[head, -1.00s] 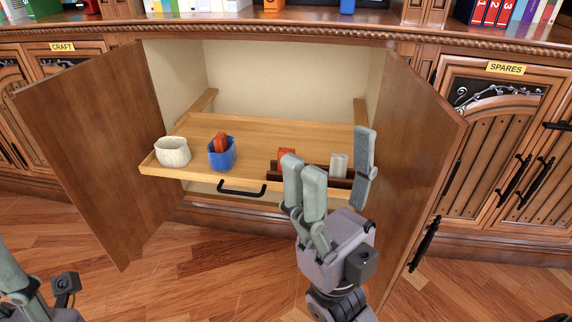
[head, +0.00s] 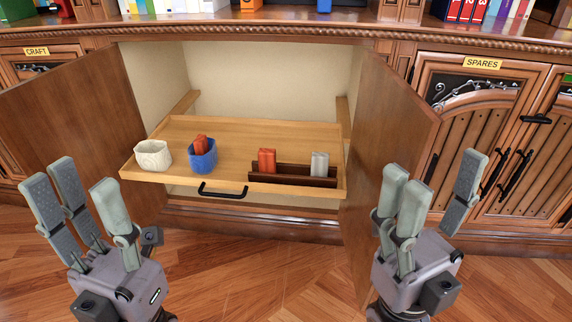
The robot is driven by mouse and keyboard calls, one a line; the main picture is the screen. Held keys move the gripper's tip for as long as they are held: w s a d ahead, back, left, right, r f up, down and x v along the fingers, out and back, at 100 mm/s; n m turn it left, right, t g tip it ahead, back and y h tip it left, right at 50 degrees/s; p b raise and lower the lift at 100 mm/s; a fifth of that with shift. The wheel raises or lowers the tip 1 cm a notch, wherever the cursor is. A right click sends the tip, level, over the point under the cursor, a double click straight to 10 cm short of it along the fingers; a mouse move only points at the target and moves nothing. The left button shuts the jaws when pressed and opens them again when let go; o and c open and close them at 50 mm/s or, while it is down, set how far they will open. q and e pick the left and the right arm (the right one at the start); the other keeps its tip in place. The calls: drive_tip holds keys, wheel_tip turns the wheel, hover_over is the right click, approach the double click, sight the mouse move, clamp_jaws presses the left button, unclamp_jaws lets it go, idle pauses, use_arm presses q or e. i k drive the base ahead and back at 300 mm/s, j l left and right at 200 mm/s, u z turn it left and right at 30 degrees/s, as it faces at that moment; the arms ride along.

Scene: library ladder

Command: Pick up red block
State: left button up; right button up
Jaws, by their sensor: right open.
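A red block (head: 267,160) stands in the left part of a dark brown rack (head: 291,180) at the right front of the pulled-out shelf (head: 235,145). Another red piece (head: 201,142) sticks up out of a blue cup (head: 203,161) further left on the shelf. My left gripper (head: 88,195) is open and empty, in front of the left cabinet door. My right gripper (head: 434,190) is open and empty, right of the shelf and in front of the right door. Neither gripper touches the blocks.
A pale block (head: 319,164) stands at the rack's right end. A white cup (head: 152,156) is at the shelf's left. The shelf has a black handle (head: 223,190). Open doors stand at left (head: 85,120) and right (head: 390,140). The space before the shelf is clear.

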sight(267, 156)
drive_tip(key=i+j+z, duration=0.2)
drive_tip(key=j, duration=0.7)
drive_tip(key=j+z, duration=0.25)
drive_tip(key=j, duration=0.6)
drive_tip(key=k, duration=0.05)
